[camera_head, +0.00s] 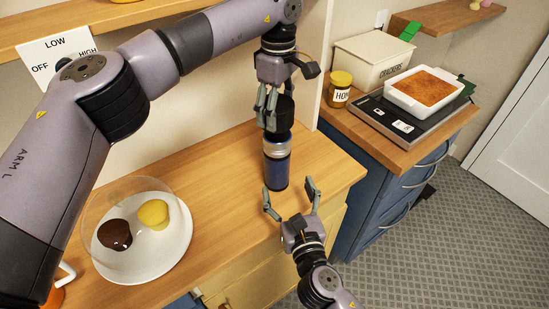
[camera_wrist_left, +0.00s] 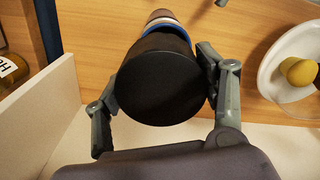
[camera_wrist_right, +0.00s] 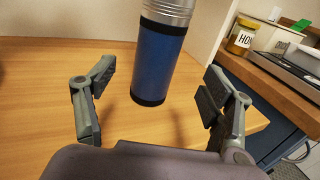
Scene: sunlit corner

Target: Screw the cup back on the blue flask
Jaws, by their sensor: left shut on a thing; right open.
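The blue flask (camera_head: 277,172) stands upright on the wooden counter, with a silver band near its top. It also shows in the right wrist view (camera_wrist_right: 158,62). My left gripper (camera_head: 271,106) is shut on the black cup (camera_head: 284,114), gripping its sides from above. The cup's closed end fills the middle of the left wrist view (camera_wrist_left: 158,85). The cup is in line over the flask's top; I cannot tell whether its thread is engaged. My right gripper (camera_head: 290,192) is open and empty, in front of the flask's lower part, its fingers apart from it.
A white plate (camera_head: 165,262) with a brown and a yellow item under a clear dome is at the left. A honey jar (camera_head: 339,95), a crackers box (camera_head: 372,60) and a dish (camera_head: 424,101) on a scale are at the right. A counter edge lies near my right gripper.

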